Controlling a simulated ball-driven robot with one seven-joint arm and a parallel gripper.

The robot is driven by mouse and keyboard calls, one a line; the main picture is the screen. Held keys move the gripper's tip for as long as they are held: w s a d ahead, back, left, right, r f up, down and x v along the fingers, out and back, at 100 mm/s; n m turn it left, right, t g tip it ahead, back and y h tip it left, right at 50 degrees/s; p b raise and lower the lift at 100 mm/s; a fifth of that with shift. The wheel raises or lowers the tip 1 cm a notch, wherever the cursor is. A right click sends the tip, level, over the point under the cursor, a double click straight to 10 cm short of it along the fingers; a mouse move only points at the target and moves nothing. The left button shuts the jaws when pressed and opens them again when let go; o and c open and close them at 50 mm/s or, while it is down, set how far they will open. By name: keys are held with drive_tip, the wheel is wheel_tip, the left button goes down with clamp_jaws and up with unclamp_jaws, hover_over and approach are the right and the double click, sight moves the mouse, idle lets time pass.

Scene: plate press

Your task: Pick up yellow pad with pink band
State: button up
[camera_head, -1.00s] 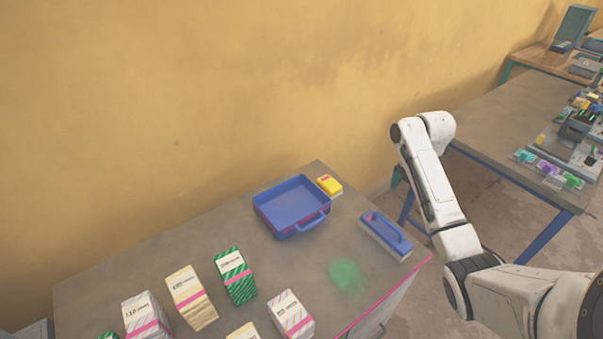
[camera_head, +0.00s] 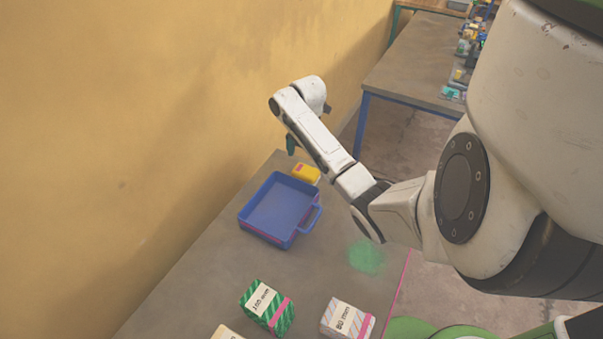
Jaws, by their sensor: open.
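The yellow pad (camera_head: 306,174) is small and lies at the far end of the grey table, just beyond the blue tray's right rear corner. A small pinkish patch shows on it, and part of it is close to my arm in the picture. My gripper (camera_head: 291,145) shows only as a small dark teal tip hanging down from my white arm, above and slightly left of the pad in the picture. It is open and appears empty, apart from the pad. Most of the jaws are hidden.
The blue tray (camera_head: 280,207) with a handle stands empty beside the pad. A green powder patch (camera_head: 366,257) lies on the table right of it. A green striped box (camera_head: 268,306) and a white striped box (camera_head: 347,318) stand nearer. The yellow wall is close behind; another table (camera_head: 420,65) stands beyond.

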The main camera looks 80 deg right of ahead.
sight(305, 170)
drive_tip(key=shift+a+f+p, duration=0.15)
drive_tip(key=shift+f+p, duration=0.4)
drive_tip(key=shift+f, duration=3.1)
drive_tip(key=c, duration=0.7)
drive_tip(key=shift+w+r, duration=0.1)
drive_tip(key=shift+r, duration=0.05)
